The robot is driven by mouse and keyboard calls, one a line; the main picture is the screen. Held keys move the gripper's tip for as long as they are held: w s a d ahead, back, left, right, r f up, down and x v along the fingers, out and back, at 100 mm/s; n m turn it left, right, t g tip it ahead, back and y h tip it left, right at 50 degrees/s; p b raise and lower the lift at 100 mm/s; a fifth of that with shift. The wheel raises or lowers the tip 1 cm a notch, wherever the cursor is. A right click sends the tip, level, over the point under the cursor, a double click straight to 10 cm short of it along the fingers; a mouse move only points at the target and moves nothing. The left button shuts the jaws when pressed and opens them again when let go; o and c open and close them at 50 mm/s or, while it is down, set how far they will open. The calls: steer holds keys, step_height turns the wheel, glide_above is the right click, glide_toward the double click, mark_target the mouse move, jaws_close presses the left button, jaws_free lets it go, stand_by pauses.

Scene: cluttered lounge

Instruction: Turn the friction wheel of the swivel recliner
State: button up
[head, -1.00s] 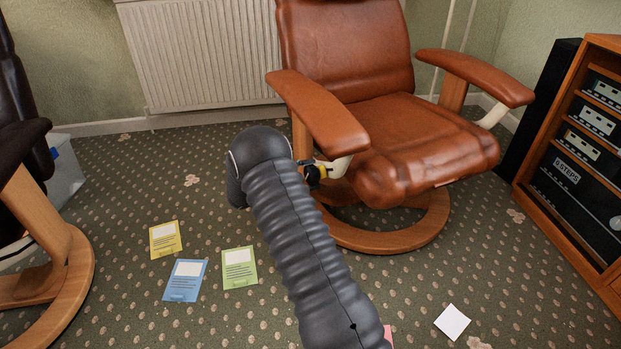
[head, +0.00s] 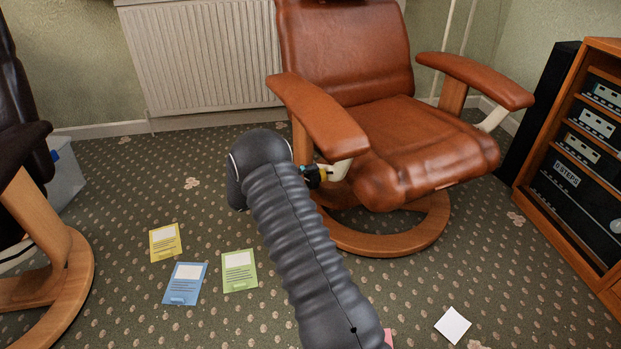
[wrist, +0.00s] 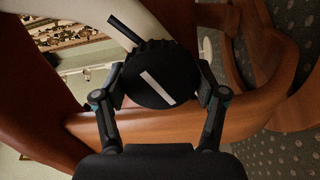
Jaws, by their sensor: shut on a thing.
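The stripe slants from upper left to lower right. A thin black bar (wrist: 124,31) sticks out beside the wheel at upper left, against a pale curved support (wrist: 165,22). My gripper (wrist: 162,88) has one finger on each side of the wheel and is shut on it. In the head view my gripper (head: 312,176) is small, below the left armrest, partly hidden by my arm.
A second dark chair (head: 40,230) stands at the left. Yellow (head: 165,242), blue (head: 185,284) and green (head: 239,271) cards lie on the carpet, with a white card (head: 452,325) at lower right. A wooden cabinet (head: 560,185) stands right. A radiator (head: 200,55) is behind.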

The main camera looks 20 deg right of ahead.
stand_by(0.4)
steer(key=o, duration=1.1)
steer(key=shift+d, duration=0.1)
steer(key=shift+o, duration=0.2)
steer(key=a, duration=1.2)
